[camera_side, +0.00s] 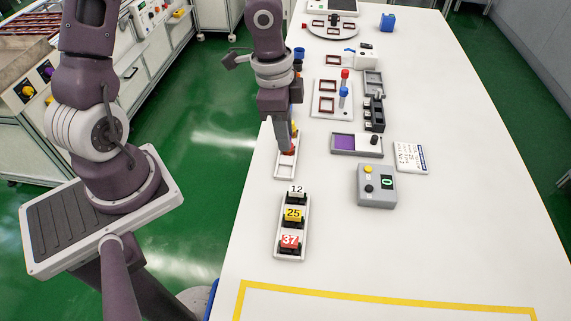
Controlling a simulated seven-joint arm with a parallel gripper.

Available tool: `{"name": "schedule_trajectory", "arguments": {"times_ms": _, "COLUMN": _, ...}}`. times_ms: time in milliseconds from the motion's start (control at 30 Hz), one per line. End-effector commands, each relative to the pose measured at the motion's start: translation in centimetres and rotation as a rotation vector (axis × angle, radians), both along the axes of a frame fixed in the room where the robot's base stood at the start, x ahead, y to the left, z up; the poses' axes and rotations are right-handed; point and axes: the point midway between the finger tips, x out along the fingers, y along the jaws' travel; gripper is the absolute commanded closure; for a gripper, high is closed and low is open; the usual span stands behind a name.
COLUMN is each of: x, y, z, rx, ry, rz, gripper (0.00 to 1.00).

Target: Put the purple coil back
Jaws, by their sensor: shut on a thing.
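My gripper (286,146) points down over the narrow white tray (278,175) near the table's left edge. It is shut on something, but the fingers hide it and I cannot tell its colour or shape. A small red piece (291,152) and a yellow piece (295,128) show beside the fingers. The front compartment of the tray looks empty. I cannot make out a purple coil.
A white holder (277,256) with tags 12, 25 and 37 stands in front. A grey box (377,187) with a display and a white card (410,157) lie to the right. Red- and blue-topped posts (344,92) stand behind. The table's right side is clear.

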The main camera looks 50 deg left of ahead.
Motion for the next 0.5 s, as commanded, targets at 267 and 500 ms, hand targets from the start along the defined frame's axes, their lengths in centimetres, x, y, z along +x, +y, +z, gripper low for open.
{"name": "schedule_trajectory", "arguments": {"times_ms": 267, "x": -0.2, "y": -0.2, "z": -5.8, "rx": 0.0, "ry": 0.007, "rz": -0.006, "gripper": 1.0}}
{"name": "schedule_trajectory", "arguments": {"times_ms": 500, "x": -0.1, "y": 0.0, "z": -8.3, "rx": -0.001, "ry": 0.002, "rz": 0.0, "gripper": 1.0}}
